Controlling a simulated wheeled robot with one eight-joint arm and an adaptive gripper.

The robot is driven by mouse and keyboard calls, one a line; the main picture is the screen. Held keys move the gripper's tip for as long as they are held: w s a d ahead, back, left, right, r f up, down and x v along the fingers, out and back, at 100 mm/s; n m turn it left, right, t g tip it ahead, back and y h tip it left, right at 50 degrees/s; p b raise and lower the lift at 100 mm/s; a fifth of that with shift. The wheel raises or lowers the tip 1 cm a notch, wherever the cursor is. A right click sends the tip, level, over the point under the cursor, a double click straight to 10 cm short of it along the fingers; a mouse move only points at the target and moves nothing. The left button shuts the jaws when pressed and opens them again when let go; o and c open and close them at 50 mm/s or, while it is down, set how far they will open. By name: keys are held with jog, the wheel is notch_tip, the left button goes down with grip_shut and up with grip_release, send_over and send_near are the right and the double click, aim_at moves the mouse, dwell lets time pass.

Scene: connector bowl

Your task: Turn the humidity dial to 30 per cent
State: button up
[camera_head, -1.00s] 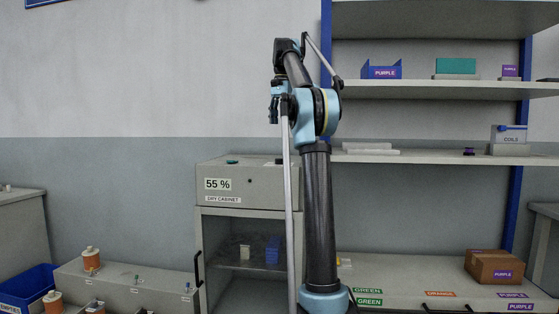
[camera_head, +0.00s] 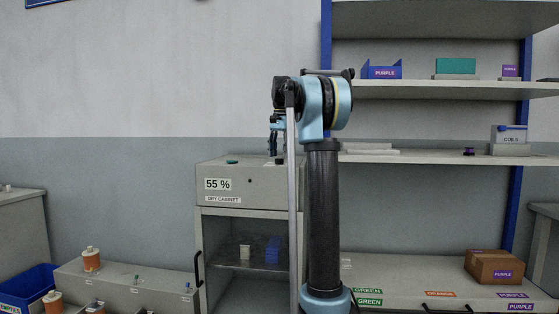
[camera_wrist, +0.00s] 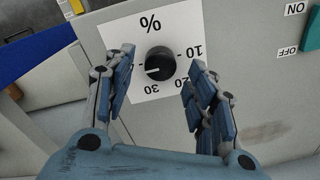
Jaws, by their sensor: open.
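The humidity dial (camera_wrist: 160,63) is a black round knob on a white label marked with % and 10, 20 and 30. Its pale pointer mark faces left and slightly down in the wrist view, past the 30 on the far side from the 20. The dry cabinet (camera_head: 243,188) reads 55 % on its front. My gripper (camera_wrist: 158,72) is open, with one finger on each side of the knob and gaps visible between. In the head view my gripper (camera_head: 274,146) points down just above the cabinet top; the dial cannot be made out clearly there.
A teal switch (camera_wrist: 313,35) with ON and OFF labels sits on the same panel; it also shows on the cabinet top. Shelves (camera_head: 440,89) stand to the right. A blue bin (camera_head: 30,288) and orange spools (camera_head: 91,260) are at lower left.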

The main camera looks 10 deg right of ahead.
jog(key=shift+f, duration=1.15)
jog(key=shift+c, duration=0.2)
jog(key=c, duration=1)
jog(key=n, duration=0.5)
jog(key=shift+w+n, duration=0.1)
jog(key=shift+n, duration=0.2)
jog(key=n, duration=0.6)
